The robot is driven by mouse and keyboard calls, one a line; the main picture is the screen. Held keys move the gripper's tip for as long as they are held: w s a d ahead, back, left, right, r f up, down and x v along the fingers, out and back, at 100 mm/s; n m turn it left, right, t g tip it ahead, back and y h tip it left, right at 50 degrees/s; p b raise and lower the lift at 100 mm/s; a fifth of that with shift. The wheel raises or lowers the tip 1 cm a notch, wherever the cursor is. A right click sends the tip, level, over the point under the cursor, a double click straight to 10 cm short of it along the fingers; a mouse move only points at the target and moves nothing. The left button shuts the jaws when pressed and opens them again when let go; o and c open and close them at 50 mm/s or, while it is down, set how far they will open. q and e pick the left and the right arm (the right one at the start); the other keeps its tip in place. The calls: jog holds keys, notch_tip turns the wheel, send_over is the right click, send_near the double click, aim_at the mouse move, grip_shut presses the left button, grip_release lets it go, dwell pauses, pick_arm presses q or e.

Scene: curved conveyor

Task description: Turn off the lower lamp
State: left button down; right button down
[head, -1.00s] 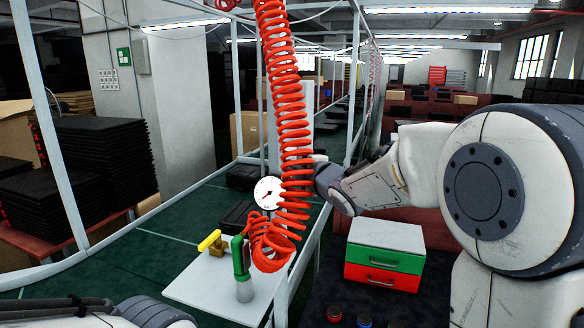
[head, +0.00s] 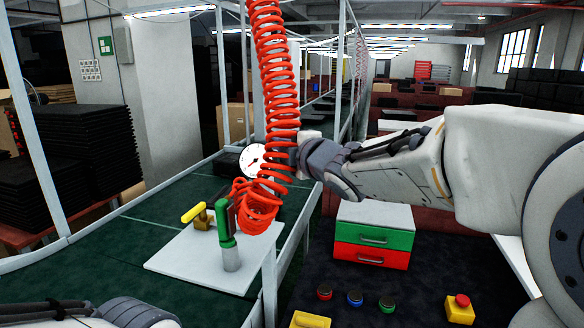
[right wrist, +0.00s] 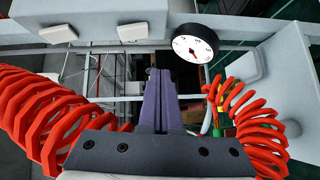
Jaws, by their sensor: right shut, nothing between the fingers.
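My right arm reaches in from the right in the head view. Its wrist (head: 320,165) ends beside the coiled red hose (head: 275,90), which hides the fingers there. In the right wrist view, my right gripper (right wrist: 158,75) has its dark fingers shut together with nothing between them. They point at a pale frame with white block-like fittings (right wrist: 134,32) on a grey panel. I cannot tell which part is the lower lamp or its switch. My left arm shows only at the bottom left of the head view; its gripper is out of view.
A white round gauge (head: 252,160) stands behind the hose, close to my right gripper. A green-handled tool (head: 225,235) and a yellow-handled valve (head: 196,213) are on a white board (head: 185,262). A green-and-red drawer box (head: 373,238) and several buttons (head: 356,298) lie lower right.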

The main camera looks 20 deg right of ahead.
jog(key=v, duration=0.6)
jog(key=shift+d+f, duration=0.15)
jog(key=shift+f, duration=0.5)
jog(key=s+a+f+m+g+h, duration=0.1)
jog(key=s+a+f+m+g, duration=0.25)
jog(key=f, duration=0.45)
jog(key=s+a+f+m+g+h, duration=0.1)
jog(key=s+a+f+m+g, duration=0.3)
jog(key=f, duration=0.5)
jog(key=s+a+f+m+g, duration=0.1)
jog(key=s+f+g, duration=0.2)
jog(key=s, duration=0.4)
jog(key=s+a+f+m+g, duration=0.1)
jog(key=s+f+m+g, duration=0.1)
jog(key=s, duration=0.5)
jog(key=s+a+f+m+g+h, duration=0.1)
jog(key=s+f+m+g, duration=0.1)
jog(key=s+f+g, duration=0.2)
jog(key=s+f, duration=0.2)
jog(key=s, duration=0.1)
jog(key=shift+s+a, duration=0.25)
jog(key=shift+s, duration=0.1)
jog(key=shift+f, duration=0.15)
